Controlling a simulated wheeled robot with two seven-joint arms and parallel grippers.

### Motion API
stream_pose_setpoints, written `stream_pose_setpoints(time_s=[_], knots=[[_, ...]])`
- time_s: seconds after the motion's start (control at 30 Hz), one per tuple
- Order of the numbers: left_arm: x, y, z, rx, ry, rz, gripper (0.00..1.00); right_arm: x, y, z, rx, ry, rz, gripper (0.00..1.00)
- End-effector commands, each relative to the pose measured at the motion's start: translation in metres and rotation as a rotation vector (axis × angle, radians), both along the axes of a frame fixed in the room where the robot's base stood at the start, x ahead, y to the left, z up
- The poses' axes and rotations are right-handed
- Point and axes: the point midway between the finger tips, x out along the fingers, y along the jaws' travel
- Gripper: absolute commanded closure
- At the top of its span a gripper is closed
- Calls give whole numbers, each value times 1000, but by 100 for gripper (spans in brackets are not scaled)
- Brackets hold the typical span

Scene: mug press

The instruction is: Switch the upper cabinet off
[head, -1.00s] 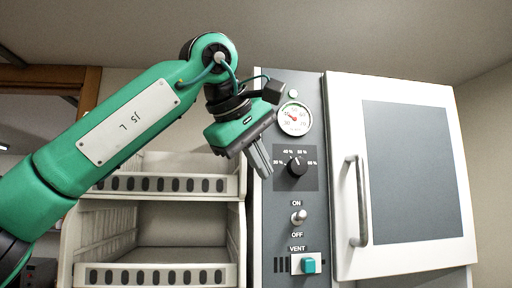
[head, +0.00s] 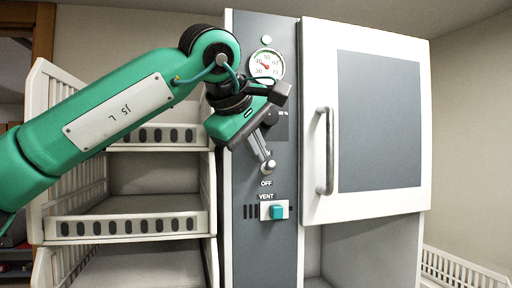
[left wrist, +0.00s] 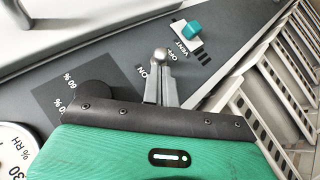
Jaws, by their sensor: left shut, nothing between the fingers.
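The upper cabinet is white with a grey door (head: 379,122) and a grey control panel (head: 265,230) on its left. A metal toggle switch (head: 268,166) with a round knob sits above the OFF label; I cannot tell which way its lever is set. The left wrist view shows its knob (left wrist: 160,55) between the ON and OFF labels. My left gripper (head: 263,158) is shut and empty, its fingertips right at the knob. In the left wrist view the fingertips (left wrist: 161,88) are beside the knob; contact is unclear. My arm hides the ON label in the head view.
Below the switch is a teal VENT button (head: 278,212). Above are a round gauge (head: 266,65) and a pale green lamp (head: 267,40). A dark dial (left wrist: 92,97) is partly behind my gripper. The door handle (head: 325,150) stands out to the right. White racks (head: 130,227) stand left.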

Motion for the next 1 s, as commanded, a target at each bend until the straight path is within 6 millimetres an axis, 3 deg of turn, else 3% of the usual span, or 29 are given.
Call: stream_pose_setpoints(time_s=[0.73,1.0], knots=[[-5,-2,-7,41,-126,-1,100,0,0,-23,0,0,0,64],[-9,-3,-16,76,-230,-2,100,0,-1,-45,-1,0,0,64]])
